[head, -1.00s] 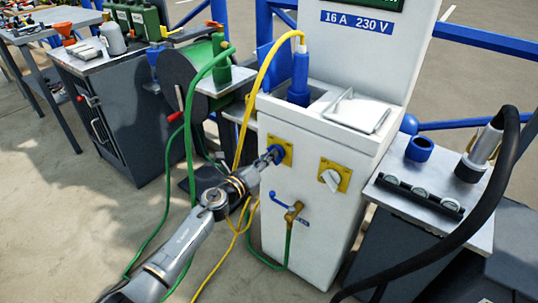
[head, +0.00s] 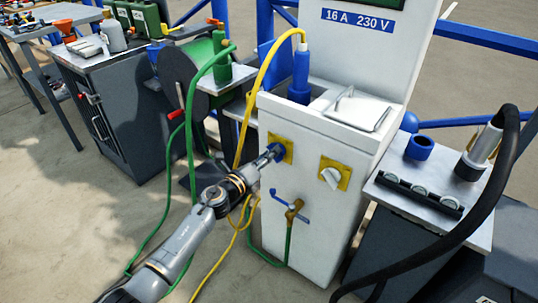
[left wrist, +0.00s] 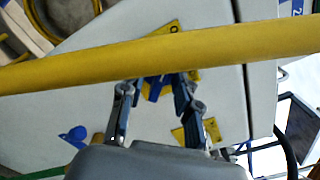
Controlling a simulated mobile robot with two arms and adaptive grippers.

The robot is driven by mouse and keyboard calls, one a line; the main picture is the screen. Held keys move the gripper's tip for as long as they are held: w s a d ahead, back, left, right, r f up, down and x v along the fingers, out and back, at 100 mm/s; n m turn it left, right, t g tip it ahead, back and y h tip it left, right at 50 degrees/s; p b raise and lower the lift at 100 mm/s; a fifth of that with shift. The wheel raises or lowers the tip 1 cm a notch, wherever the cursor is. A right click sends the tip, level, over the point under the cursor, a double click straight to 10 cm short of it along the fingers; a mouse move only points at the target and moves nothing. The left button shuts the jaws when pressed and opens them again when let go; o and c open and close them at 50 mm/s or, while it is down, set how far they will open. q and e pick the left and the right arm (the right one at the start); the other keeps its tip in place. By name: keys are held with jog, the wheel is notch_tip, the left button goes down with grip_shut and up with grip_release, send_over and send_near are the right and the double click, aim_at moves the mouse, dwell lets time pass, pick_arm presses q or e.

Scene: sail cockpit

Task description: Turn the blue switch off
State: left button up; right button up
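The blue switch (head: 279,152) sits on a yellow plate on the front of the white pedestal (head: 313,215). In the left wrist view the blue switch (left wrist: 155,89) shows between the fingers, partly behind a yellow cable (left wrist: 150,55). My left gripper (head: 269,156) is right at the switch, its fingers pointing at the plate. In the left wrist view the left gripper (left wrist: 157,92) has its fingers apart, one on each side of the switch. The cable hides the fingertips, so contact is unclear. My right gripper is not in view.
A white switch (head: 331,178) on another yellow plate is to the right. A blue-handled tap (head: 291,208) is below. The yellow cable (head: 254,95) and green hose (head: 190,120) hang close to my left arm. A metal-topped bench (head: 425,190) stands at the right.

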pick_arm(q)
jog(key=v, duration=1.2)
dwell(0.5)
